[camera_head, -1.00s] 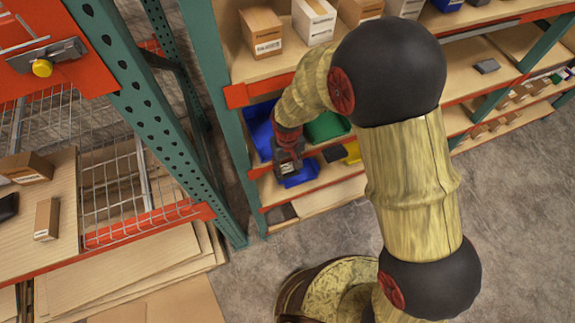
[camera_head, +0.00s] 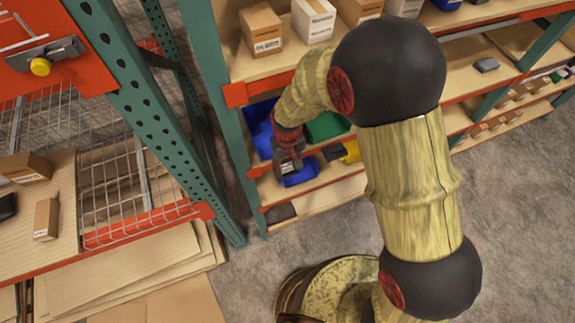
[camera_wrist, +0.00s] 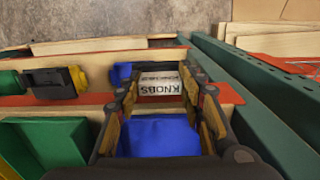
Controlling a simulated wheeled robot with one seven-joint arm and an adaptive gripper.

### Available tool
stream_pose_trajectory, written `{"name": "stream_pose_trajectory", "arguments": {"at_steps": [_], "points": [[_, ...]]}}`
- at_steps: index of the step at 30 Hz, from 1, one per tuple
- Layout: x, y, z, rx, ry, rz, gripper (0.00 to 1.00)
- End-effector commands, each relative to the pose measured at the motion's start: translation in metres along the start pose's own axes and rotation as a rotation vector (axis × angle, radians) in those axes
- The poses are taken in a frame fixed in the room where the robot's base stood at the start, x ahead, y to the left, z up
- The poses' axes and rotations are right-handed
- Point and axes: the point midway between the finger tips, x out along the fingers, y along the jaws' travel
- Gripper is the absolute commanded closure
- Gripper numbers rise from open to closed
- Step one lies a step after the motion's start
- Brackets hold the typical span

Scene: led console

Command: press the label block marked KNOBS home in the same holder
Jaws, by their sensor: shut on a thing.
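The label block marked KNOBS (camera_wrist: 162,86) is white with dark lettering and shows upside down in the wrist view. My gripper (camera_wrist: 163,92) is shut on it, with a finger at each side. The block is at the front of a shelf, by the orange-red shelf beam (camera_wrist: 75,101), between blue bins. In the head view my gripper (camera_head: 288,165) is small at the lower shelf, and the block cannot be made out there. The holder is hidden behind the block and fingers; I cannot tell how deep the block sits.
A blue bin (camera_wrist: 158,135) lies close under the gripper. A green bin (camera_wrist: 48,140) and a dark holder with a yellow part (camera_wrist: 55,82) are to the left. A green rack post (camera_wrist: 250,85) stands close on the right. Boxes (camera_head: 262,30) line the shelf above.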

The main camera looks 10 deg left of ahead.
Motion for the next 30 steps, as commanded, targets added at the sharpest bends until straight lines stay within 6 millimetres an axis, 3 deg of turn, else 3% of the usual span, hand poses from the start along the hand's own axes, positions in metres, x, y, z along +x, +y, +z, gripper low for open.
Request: {"name": "stream_pose_trajectory", "arguments": {"at_steps": [30], "points": [[0.011,0.0,0.0,0.0,0.0,0.0,0.79]]}}
